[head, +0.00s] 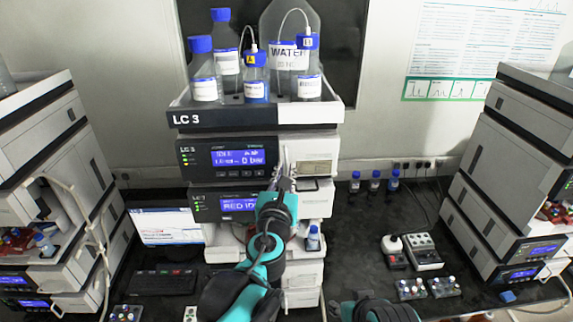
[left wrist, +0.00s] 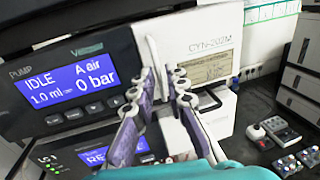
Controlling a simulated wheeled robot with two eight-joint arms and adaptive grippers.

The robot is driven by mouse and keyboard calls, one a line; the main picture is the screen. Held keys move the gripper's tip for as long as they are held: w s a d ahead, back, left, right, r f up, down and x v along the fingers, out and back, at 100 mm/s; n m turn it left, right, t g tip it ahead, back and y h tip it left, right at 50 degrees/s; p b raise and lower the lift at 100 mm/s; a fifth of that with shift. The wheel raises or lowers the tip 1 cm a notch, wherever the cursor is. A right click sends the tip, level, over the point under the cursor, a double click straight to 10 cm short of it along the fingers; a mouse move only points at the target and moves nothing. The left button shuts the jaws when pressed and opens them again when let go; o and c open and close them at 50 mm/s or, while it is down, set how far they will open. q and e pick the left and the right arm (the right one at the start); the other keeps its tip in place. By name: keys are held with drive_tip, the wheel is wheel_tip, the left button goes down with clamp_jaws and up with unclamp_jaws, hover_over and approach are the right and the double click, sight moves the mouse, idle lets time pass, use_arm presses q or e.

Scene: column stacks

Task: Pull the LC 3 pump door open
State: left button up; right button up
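The LC 3 pump (head: 193,157) is the upper module under the bottle tray, with a lit blue display. Its pale door (head: 317,160) is the panel right of the display and looks shut; it also shows in the left wrist view (left wrist: 212,40). A slim white upright handle (left wrist: 153,57) stands at the door's left edge. My left gripper (head: 286,172) is in front of the handle. In the left wrist view its two fingers (left wrist: 164,76) are apart, with the handle's lower part in line between the tips; I cannot tell whether they touch it. My right gripper's fingers are not visible.
Capped bottles (head: 227,58) stand in the tray (head: 225,116) above the pump. A second module (head: 203,205) with a blue display is below. Other stacks stand at the left (head: 40,150) and right (head: 480,165). Small vial racks (head: 412,290) lie on the dark bench at right.

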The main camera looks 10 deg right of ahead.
use_arm(q)
drive_tip(key=shift+x, duration=1.1)
clamp_jaws()
